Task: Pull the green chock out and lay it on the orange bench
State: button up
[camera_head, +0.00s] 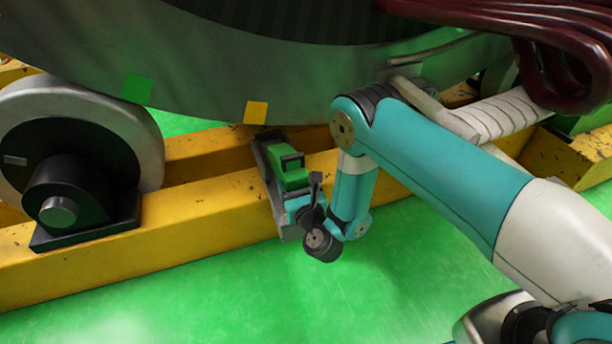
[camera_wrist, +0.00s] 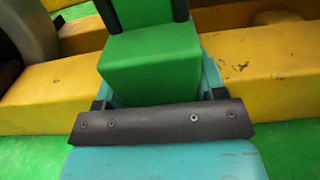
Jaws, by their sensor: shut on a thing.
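The green chock (camera_head: 291,179) sits in a grey bracket (camera_head: 263,168) at the yellow beam, below the large stator's curved edge. Black upright parts stand at its top end. My gripper (camera_head: 294,199) reaches it from the front right and is shut on it. In the wrist view the chock (camera_wrist: 150,68) fills the middle, with teal parts of my gripper (camera_wrist: 160,85) along both sides. The fingertip contact is partly hidden. I cannot make out an orange bench in either view.
A grey roller (camera_head: 130,125) with a black hub stands at the left on the yellow beam (camera_head: 190,230). Dark red pipes (camera_head: 545,30) hang at the upper right. The curved stator (camera_head: 190,65) is close above. The green floor (camera_head: 200,300) in front is clear.

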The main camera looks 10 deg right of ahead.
jog(key=shift+s, duration=0.55)
jog(key=shift+d, duration=0.1)
jog(key=shift+d, duration=0.1)
jog(key=o, duration=1.3)
jog(key=shift+o, duration=0.2)
